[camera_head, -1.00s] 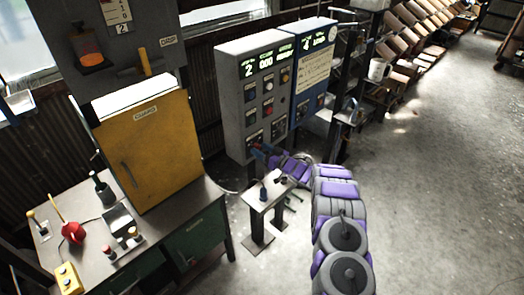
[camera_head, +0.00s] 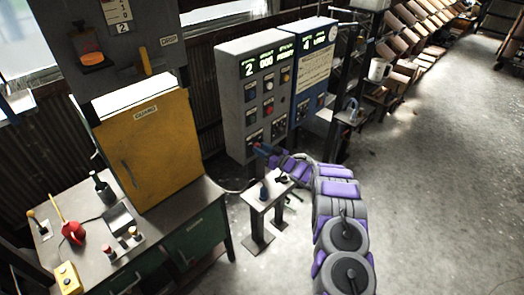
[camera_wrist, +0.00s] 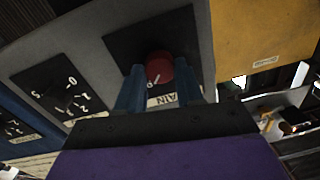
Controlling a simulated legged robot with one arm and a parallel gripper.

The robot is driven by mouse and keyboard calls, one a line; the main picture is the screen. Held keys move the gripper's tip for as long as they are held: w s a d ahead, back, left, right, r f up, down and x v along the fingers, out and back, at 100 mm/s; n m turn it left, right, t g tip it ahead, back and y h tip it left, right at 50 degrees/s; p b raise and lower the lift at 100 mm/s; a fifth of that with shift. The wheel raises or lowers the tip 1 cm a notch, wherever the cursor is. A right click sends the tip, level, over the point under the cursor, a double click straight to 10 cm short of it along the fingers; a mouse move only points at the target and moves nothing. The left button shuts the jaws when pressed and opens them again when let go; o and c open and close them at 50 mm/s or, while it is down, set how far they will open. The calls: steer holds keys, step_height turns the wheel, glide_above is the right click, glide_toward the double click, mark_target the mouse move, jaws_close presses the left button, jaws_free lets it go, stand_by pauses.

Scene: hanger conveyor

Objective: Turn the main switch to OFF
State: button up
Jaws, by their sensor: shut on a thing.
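The main switch is a red round knob (camera_wrist: 159,68) on a black plate with a partly hidden label ending in "AIN" in the wrist view. My gripper (camera_wrist: 160,82) has its two blue fingers on either side of the red knob and is shut on it. A white mark shows at the knob's lower edge. In the head view my gripper (camera_head: 262,149) reaches the lower left of the grey control cabinet (camera_head: 232,110). The knob itself is hidden there.
Another black dial plate (camera_wrist: 62,88) with numbers is beside the switch. A blue cabinet (camera_head: 314,75) adjoins the grey one. A small stand (camera_head: 262,205) is just below my arm. A yellow cabinet (camera_head: 155,150) and a workbench (camera_head: 180,225) are at left.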

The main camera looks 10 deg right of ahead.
steer(key=n+b, duration=0.1)
steer(key=n, duration=0.3)
steer(key=n+b, duration=0.6)
steer(key=n+h+b, duration=0.1)
steer(key=n+b, duration=0.4)
steer(key=n, duration=0.1)
steer(key=shift+s+a+f+b, duration=0.1)
steer(key=shift+a+f+b, duration=0.1)
steer(key=shift+b, duration=0.2)
steer(key=shift+n, duration=0.4)
steer(key=o, duration=1)
steer(key=shift+r, duration=0.1)
steer(key=shift+o, duration=0.2)
steer(key=shift+d, duration=0.1)
